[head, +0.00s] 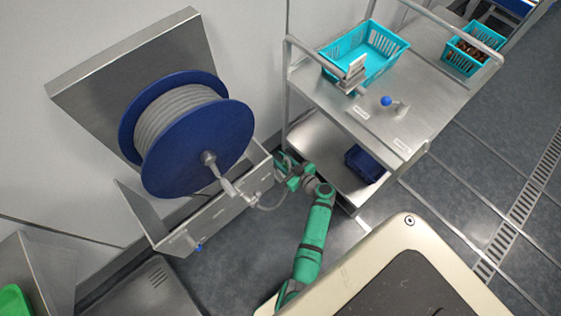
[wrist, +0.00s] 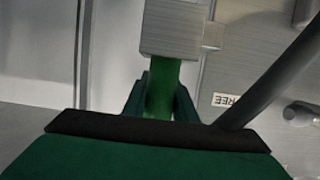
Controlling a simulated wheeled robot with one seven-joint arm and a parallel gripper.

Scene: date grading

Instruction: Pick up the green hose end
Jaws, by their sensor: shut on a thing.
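The green hose end (wrist: 161,88) stands between the two fingers of my gripper (wrist: 160,105) in the wrist view. A square grey metal piece (wrist: 175,28) sits just beyond it, touching or overlapping it in the picture. The fingers press on the green part from both sides, so my gripper is shut on it. In the head view my gripper (head: 287,170) is by the right end of the reel's metal bracket, beside the trolley. The hose end itself is too small to make out there.
A blue-flanged reel (head: 233,135) of grey hose hangs on the wall at left. A steel trolley (head: 415,88) stands close right of my gripper, with a turquoise basket (head: 370,55) on top and a dark blue bin (head: 366,163) below. A dark bar (wrist: 275,80) crosses the wrist view.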

